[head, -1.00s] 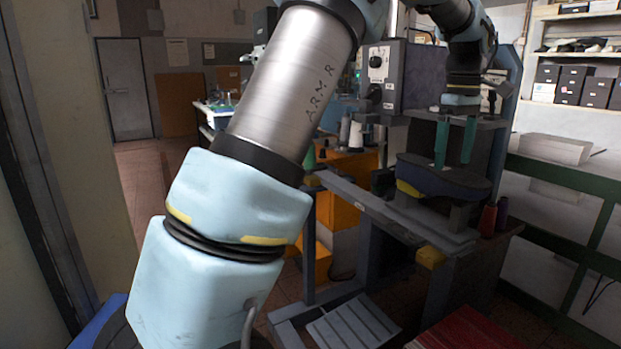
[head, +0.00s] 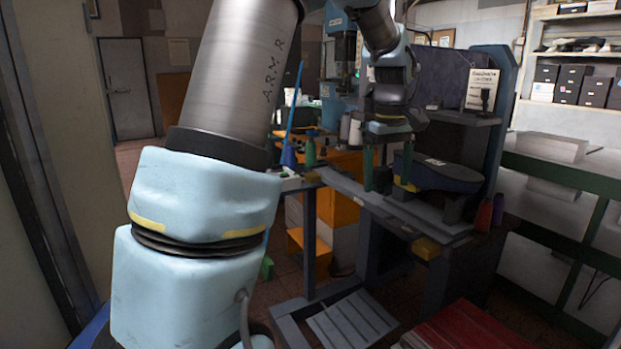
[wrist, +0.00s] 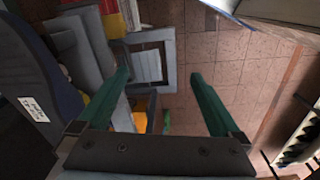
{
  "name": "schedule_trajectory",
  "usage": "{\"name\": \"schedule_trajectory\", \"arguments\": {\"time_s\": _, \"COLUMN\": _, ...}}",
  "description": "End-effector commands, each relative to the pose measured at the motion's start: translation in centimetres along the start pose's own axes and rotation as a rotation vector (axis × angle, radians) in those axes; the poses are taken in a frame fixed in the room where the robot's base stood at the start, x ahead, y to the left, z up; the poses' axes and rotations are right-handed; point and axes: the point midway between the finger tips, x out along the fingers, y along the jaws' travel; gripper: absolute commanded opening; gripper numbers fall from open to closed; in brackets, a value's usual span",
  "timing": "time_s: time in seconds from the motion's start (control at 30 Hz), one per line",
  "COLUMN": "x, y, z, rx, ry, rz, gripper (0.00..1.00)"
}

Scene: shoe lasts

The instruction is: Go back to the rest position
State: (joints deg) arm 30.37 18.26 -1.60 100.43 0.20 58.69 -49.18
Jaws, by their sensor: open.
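My gripper (head: 386,168) hangs from my arm near the middle of the head view, with its two green fingers pointing down. The fingers are apart and nothing is between them. They appear in front of or left of the dark blue shoe last (head: 440,173) on the bench machine, seemingly apart from it. In the wrist view the open gripper (wrist: 160,85) shows over the floor. The shoe last, with a white label, shows at the left edge there (wrist: 40,85).
A grey slatted pedal (head: 352,325) is on the floor. Green bottle (head: 310,153) and white spools stand behind. Shelves with boxes are at right.

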Motion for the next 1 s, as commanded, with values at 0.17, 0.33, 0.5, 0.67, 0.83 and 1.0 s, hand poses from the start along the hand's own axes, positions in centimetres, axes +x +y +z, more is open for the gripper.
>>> {"name": "schedule_trajectory", "arguments": {"time_s": 0.17, "x": 3.4, "y": -9.4, "z": -0.7, "rx": 0.112, "ry": 0.026, "rz": 0.009, "gripper": 1.00}}
{"name": "schedule_trajectory", "arguments": {"time_s": 0.33, "x": 6.9, "y": -18.9, "z": 1.4, "rx": 0.253, "ry": 0.065, "rz": 0.011, "gripper": 1.00}}
{"name": "schedule_trajectory", "arguments": {"time_s": 0.5, "x": 9.1, "y": -24.6, "z": 4.4, "rx": 0.353, "ry": 0.093, "rz": 0.004, "gripper": 1.00}}
{"name": "schedule_trajectory", "arguments": {"time_s": 0.67, "x": 9.9, "y": -26.5, "z": 5.7, "rx": 0.396, "ry": 0.104, "rz": -0.001, "gripper": 1.00}}
{"name": "schedule_trajectory", "arguments": {"time_s": 0.83, "x": 9.9, "y": -26.6, "z": 5.8, "rx": 0.403, "ry": 0.105, "rz": -0.001, "gripper": 1.00}}
{"name": "schedule_trajectory", "arguments": {"time_s": 1.0, "x": 9.9, "y": -26.6, "z": 5.8, "rx": 0.402, "ry": 0.104, "rz": -0.001, "gripper": 1.00}}
